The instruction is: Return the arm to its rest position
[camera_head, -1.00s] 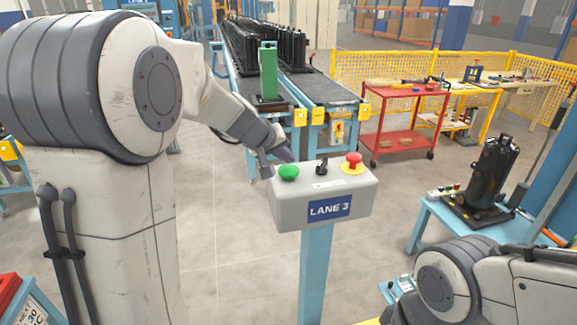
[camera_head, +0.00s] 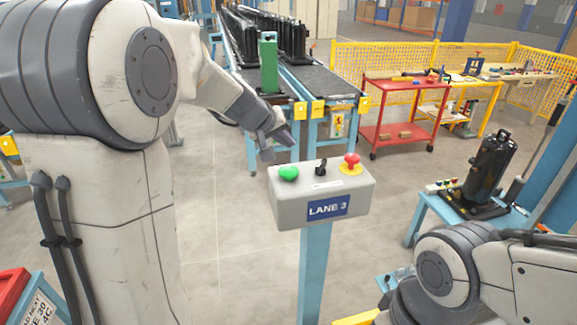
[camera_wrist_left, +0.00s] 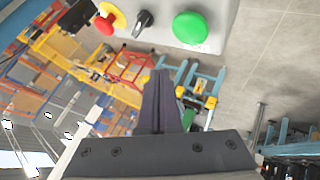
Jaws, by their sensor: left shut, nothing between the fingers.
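My left gripper (camera_head: 281,146) is above and behind the green button on the control box in the head view, apart from it. Its fingers are together and empty, as the left wrist view also shows (camera_wrist_left: 159,90). The grey control box (camera_head: 290,208) reads LANE 3 and stands on a blue post (camera_head: 314,270). On its top are a green button (camera_head: 288,173), a black selector switch (camera_head: 321,166) and a red mushroom button (camera_head: 351,160) on a yellow base. My right arm shows at the lower right; its gripper is out of view.
Conveyors (camera_head: 312,82) carrying black compressors and a green upright part (camera_head: 268,68) stand behind the box. A red cart (camera_head: 392,133) and yellow mesh fence (camera_head: 375,65) are at back right. A black compressor (camera_head: 489,168) stands on a blue table at right. Floor left of the post is clear.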

